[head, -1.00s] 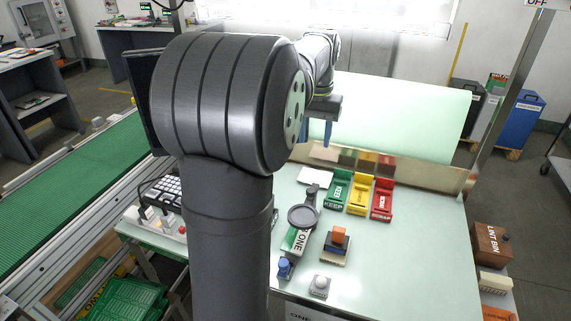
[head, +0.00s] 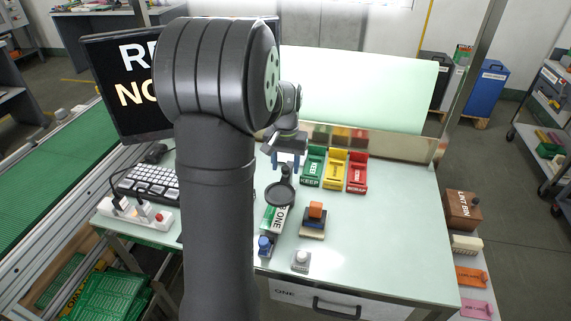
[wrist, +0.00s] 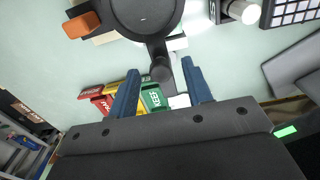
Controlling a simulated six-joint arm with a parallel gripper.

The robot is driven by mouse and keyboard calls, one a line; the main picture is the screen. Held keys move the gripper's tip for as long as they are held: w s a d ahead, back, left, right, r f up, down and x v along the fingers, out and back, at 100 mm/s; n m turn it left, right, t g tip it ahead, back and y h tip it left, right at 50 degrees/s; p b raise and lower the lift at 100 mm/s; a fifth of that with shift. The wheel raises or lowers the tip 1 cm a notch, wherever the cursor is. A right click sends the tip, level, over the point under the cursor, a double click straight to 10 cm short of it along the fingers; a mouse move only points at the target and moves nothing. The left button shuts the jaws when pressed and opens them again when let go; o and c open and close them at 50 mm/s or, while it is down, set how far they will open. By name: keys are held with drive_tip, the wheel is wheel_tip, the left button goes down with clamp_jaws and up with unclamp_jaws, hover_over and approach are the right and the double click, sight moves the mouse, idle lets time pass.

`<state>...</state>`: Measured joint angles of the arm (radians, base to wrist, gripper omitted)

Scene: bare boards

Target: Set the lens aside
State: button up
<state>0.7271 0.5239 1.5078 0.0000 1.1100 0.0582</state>
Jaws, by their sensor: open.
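I cannot tell the height gap, and no contact shows.
Green (head: 313,168), yellow (head: 334,170) and red (head: 357,174) trays stand behind and right. An orange-topped block stack (head: 314,218), a blue knob (head: 264,244) and a white-knobbed grey block (head: 301,259) lie in front. A keyboard (head: 150,183) is left. The board's right side is clear.

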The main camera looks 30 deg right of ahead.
drive_tip(key=shift+f, duration=0.2)
drive_tip(key=shift+c, duration=0.4)
clamp_jaws()
drive_tip(key=shift+w+a, duration=0.1)
drive_tip(key=w+d+m, duration=0.1)
drive_tip(key=w+m, duration=0.7)
drive_tip(key=m, duration=1.2)
drive_tip(key=shift+w, duration=0.35)
drive_tip(key=shift+r, duration=0.1)
